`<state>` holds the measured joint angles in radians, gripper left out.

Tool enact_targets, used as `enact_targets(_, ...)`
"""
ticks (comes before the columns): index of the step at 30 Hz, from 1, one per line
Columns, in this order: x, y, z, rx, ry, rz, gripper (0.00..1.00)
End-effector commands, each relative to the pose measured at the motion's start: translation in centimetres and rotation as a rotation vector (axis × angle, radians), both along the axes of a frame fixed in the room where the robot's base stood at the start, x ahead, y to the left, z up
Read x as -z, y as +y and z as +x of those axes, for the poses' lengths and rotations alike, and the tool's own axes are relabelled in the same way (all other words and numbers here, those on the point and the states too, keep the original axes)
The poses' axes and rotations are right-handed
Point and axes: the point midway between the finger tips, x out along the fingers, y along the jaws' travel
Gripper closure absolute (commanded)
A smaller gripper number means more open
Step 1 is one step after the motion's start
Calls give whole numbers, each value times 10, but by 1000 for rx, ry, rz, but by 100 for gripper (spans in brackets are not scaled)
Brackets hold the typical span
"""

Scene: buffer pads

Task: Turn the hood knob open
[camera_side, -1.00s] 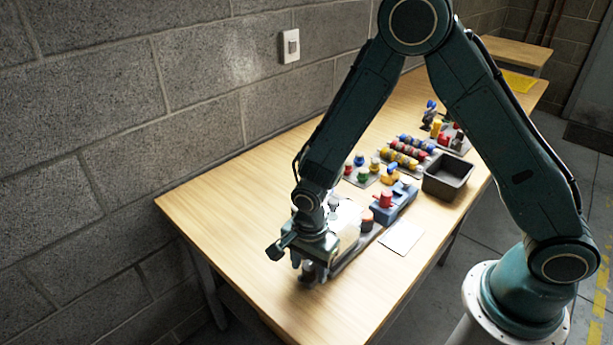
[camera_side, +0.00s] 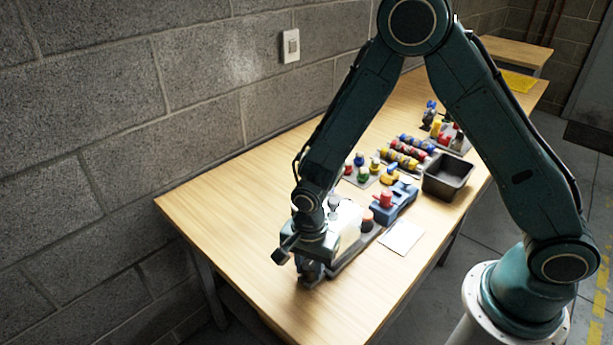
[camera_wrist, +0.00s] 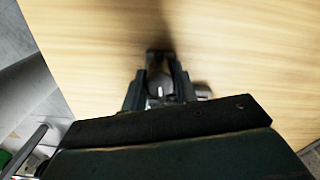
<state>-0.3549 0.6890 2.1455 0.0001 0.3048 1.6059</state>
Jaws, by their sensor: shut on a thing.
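The hood (camera_side: 350,222) is a pale, whitish box on a dark base at the near end of the table, partly hidden behind my gripper (camera_side: 310,278). In the wrist view, a dark round knob with a white mark, the hood knob (camera_wrist: 159,88), sits between the two fingers of my gripper (camera_wrist: 159,80). The fingers are closed on its sides. In the side view the knob is hidden by my gripper, and how far it is turned cannot be told.
The table's left part (camera_side: 225,205) is bare. A wall stands at the left.

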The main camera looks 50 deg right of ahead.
Motion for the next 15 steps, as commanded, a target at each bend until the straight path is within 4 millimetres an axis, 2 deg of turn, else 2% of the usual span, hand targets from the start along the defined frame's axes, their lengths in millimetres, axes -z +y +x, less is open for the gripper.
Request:
enact_targets(9,0,0,0,-198,-1,0,94)
enact_targets(15,0,0,0,-237,-1,1,94)
